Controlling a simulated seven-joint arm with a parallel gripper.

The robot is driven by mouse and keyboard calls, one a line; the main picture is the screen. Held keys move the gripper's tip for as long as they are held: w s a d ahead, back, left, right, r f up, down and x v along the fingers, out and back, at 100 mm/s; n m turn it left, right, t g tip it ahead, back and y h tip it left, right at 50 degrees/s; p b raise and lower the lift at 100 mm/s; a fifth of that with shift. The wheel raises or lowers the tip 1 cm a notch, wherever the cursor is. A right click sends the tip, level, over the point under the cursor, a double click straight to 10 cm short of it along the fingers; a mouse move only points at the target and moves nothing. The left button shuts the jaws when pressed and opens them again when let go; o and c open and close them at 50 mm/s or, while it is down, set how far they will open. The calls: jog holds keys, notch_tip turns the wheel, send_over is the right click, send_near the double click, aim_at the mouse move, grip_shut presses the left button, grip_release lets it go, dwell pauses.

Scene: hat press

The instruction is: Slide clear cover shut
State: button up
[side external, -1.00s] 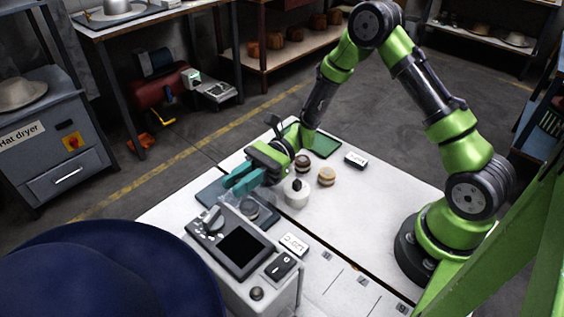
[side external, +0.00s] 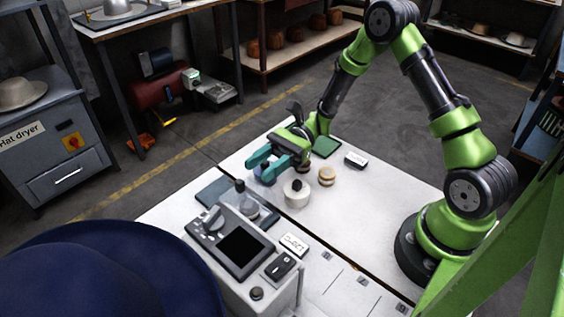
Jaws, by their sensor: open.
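My gripper (side external: 259,168) has teal fingers, spread apart. It hangs over the far left part of the white table (side external: 355,200), beyond the grey press unit (side external: 228,242). A small bluish shape shows by the fingers; I cannot tell whether it is a thing behind them. The press unit has a dark screen panel and a round metal part with a black knob (side external: 246,206) at its back. The gripper is apart from this part. I cannot make out the clear cover for certain, nor whether it is open or shut.
A white pot with a black knob (side external: 297,192) stands just right of the gripper, close to it. A dark blue hat (side external: 110,270) fills the lower left.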

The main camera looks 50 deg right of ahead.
jog(key=d, duration=1)
jog(key=s+f+h, duration=0.1)
jog(key=s+n+g+h, duration=0.1)
jog(key=s, duration=0.1)
jog(key=s+f+n+g+h, duration=0.1)
jog(key=shift+s+f+h, duration=0.15)
jog(key=shift+f+h, duration=0.15)
jog(key=shift+h, duration=0.1)
jog(key=s+r+n+t+h, duration=0.4)
jog(key=r+n+h, duration=0.2)
jog(key=r, duration=0.3)
jog(key=s+a+r+n+t+h, duration=0.1)
jog(key=s+r+n+t+h, duration=0.4)
jog(key=r, duration=0.5)
jog(key=shift+a+n+h, duration=0.3)
jog(key=shift+n+h, duration=0.2)
jog(key=shift+h, duration=0.1)
